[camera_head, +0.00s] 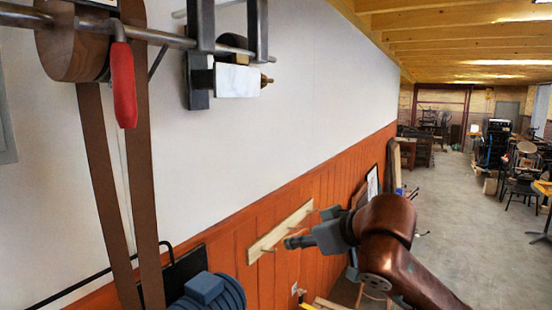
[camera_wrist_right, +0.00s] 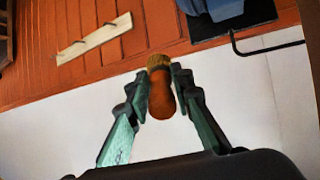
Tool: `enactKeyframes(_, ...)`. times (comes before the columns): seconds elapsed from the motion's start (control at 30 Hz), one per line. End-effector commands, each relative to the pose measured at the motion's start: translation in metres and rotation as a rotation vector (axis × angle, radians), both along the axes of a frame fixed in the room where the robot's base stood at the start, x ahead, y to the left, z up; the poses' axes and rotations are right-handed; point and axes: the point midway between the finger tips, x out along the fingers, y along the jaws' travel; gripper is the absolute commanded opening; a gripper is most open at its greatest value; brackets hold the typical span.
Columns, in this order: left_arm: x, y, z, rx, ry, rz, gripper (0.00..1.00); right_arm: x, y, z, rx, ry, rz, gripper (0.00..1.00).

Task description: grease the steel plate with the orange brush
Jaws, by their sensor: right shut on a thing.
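My right gripper (camera_wrist_right: 160,85) is shut on the orange brush (camera_wrist_right: 162,101). In the right wrist view the brush's rounded orange handle is between the fingers, and its tan bristles point away from the palm. In the head view my right gripper (camera_head: 296,242) is at lower centre, in front of the orange panelling, and I cannot make out the brush there. I cannot clearly identify the steel plate in either view. My left gripper is not in view.
A shaft with a wooden pulley (camera_head: 75,45), brown belts (camera_head: 104,165) and a red handle (camera_head: 123,85) is at upper left. Dark brackets hold a whitish block (camera_head: 237,80). A blue motor (camera_head: 208,290) is below. A peg rail (camera_head: 266,240) is behind my gripper. Open floor lies right.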

Motion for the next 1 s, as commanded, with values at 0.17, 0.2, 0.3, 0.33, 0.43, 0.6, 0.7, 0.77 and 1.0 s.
enactKeyframes(0.17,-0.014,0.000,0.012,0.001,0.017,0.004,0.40,-0.023,0.021,0.105,0.020,-0.181,0.072,0.00)
enactKeyframes(0.2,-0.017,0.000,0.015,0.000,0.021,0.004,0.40,-0.030,0.025,0.127,0.024,-0.218,0.087,0.00)
enactKeyframes(0.3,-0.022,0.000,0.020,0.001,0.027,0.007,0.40,-0.049,0.035,0.180,0.037,-0.305,0.120,0.00)
enactKeyframes(0.33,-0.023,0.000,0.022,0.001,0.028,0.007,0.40,-0.056,0.038,0.195,0.042,-0.329,0.131,0.00)
enactKeyframes(0.43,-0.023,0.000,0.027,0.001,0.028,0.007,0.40,-0.080,0.048,0.245,0.057,-0.405,0.162,0.00)
enactKeyframes(0.6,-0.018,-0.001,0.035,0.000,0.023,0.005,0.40,-0.119,0.060,0.314,0.080,-0.502,0.199,0.00)
enactKeyframes(0.7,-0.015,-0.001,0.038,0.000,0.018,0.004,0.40,-0.138,0.065,0.340,0.091,-0.538,0.213,0.00)
enactKeyframes(0.77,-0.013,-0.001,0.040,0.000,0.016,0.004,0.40,-0.145,0.067,0.351,0.095,-0.552,0.218,0.00)
enactKeyframes(1.0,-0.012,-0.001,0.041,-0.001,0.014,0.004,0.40,-0.155,0.071,0.364,0.100,-0.569,0.224,0.00)
